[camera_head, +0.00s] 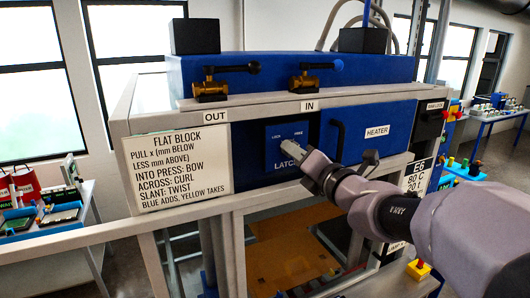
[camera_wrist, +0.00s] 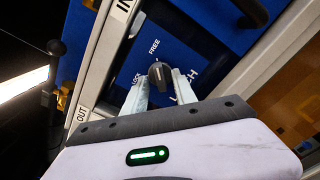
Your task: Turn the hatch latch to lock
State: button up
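The hatch latch is a black knob (camera_wrist: 160,76) on a dark blue panel marked LOCK, FREE and LATCH. In the wrist view, its rounded end lies nearer FREE than the gripper, and LOCK is to its left. My gripper (camera_wrist: 161,82) has its two pale fingers apart, one on each side of the knob; whether they touch it is not clear. In the head view, the latch panel (camera_head: 287,137) is on the front of the blue bath, and my gripper (camera_head: 313,165) is at its lower right. The knob is hidden there by my gripper.
A black hatch handle (camera_head: 338,138) stands just right of the latch panel. Two brass valves (camera_head: 211,86) (camera_head: 304,81) sit above, over the OUT and IN labels. An instruction card (camera_head: 180,168) is at the left. An open frame lies below.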

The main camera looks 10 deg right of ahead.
jog(key=shift+d, duration=0.1)
grip_shut()
jog(key=shift+f+n+b, duration=0.1)
jog(key=shift+n+b, duration=0.2)
jog(key=shift+b, duration=0.15)
jog(key=n+b, duration=1.7)
jog(key=shift+n, duration=0.3)
dwell(0.3)
